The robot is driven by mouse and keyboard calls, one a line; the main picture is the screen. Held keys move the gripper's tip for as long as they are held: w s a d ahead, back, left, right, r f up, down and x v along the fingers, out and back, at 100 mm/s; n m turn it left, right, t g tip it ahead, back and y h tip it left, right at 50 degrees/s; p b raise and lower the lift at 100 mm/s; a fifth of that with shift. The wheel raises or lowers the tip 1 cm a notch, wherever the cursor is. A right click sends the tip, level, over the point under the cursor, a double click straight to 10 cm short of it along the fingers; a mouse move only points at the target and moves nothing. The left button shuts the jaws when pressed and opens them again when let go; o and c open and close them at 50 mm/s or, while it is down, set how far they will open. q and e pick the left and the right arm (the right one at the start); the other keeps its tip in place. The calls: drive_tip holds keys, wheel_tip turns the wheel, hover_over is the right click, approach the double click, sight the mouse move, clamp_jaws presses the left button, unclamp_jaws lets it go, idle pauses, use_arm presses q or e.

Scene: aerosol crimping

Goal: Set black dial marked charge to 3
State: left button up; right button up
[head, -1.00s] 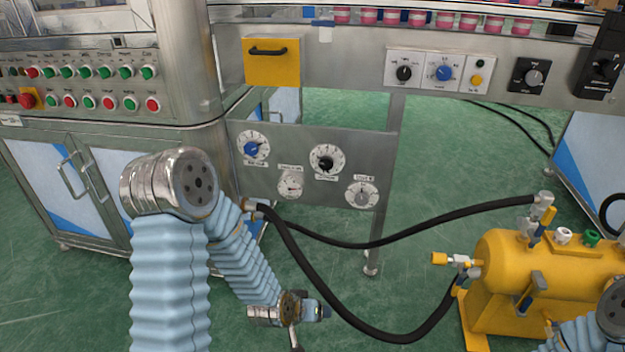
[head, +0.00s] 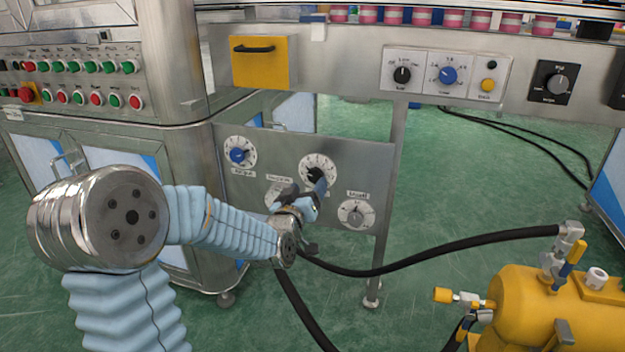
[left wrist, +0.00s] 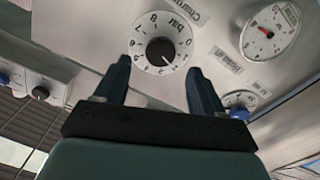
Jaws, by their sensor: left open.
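The black dial (head: 317,172) has a round white scale and sits on the lower metal panel. In the left wrist view its black knob (left wrist: 159,51) is clear, with scale numbers and "bar" around it and an upside-down label that looks like "Charging". I cannot tell surely which number the knob points at. My left gripper (head: 307,198) is in front of the panel, just below the dial, and hides part of it. In the left wrist view its two fingers (left wrist: 160,67) are spread and empty, pointing toward the dial, apart from the knob. My right gripper is out of view.
A blue dial (head: 239,154), a gauge (left wrist: 270,28) and a grey dial (head: 356,213) share the panel. A yellow drawer (head: 262,62) and a control strip (head: 447,75) sit above. Black hoses (head: 440,252) run to a yellow tank (head: 560,310) at right.

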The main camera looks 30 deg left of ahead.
sight(314, 177)
use_arm(q)
drive_tip(key=shift+x, duration=2.4)
drive_tip(key=shift+c, duration=0.4)
drive_tip(key=c, duration=1)
